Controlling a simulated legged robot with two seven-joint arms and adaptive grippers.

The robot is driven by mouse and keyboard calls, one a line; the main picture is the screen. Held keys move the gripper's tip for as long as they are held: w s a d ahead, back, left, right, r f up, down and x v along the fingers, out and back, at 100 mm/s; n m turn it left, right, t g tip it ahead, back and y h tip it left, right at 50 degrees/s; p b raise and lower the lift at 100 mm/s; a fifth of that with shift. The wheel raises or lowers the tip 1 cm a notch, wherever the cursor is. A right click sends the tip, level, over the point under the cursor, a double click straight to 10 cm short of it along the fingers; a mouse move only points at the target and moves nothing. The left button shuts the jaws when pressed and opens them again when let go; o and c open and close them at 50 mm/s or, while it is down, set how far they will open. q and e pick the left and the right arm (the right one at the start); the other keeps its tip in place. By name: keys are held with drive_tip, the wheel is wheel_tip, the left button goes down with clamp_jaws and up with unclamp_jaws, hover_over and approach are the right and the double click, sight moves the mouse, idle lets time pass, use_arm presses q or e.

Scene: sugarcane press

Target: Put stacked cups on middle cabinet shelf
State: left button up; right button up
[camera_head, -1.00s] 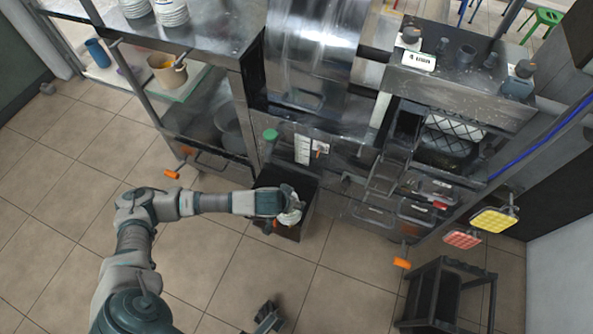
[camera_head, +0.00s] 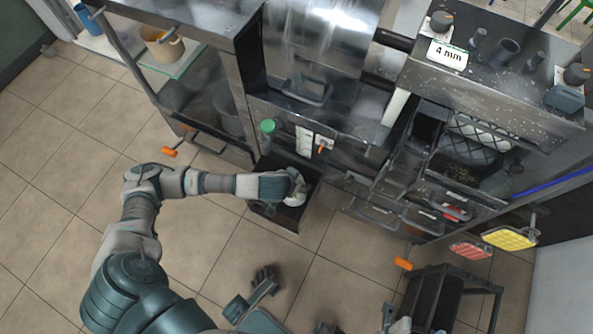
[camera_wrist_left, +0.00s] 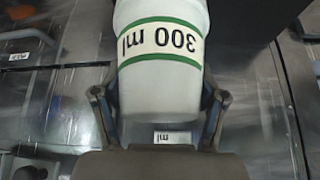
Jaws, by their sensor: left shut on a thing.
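A white cup (camera_wrist_left: 160,60) with green bands and a "300 ml" label fills the middle of the left wrist view, upside down there. My left gripper (camera_wrist_left: 160,125) is shut around it, one finger on each side. Whether more cups are nested in it cannot be told. In the head view the white cup (camera_head: 295,199) is small and partly covered by my left gripper (camera_head: 297,184), over a dark open box. The cabinet (camera_head: 195,85) stands at upper left with its middle shelf (camera_head: 180,68) in view. My right gripper (camera_head: 264,279) appears low in the middle, apart from everything; its finger opening is unclear.
The press (camera_head: 310,60) and dark box (camera_head: 278,216) are ahead. Floor at left is clear.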

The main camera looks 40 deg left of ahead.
use_arm(q)
drive_tip(key=o, duration=0.9)
drive_tip(key=shift+f, duration=0.25)
drive_tip(key=o, duration=0.4)
drive_tip(key=shift+w+d+r, duration=0.1)
drive_tip(key=shift+o, duration=0.2)
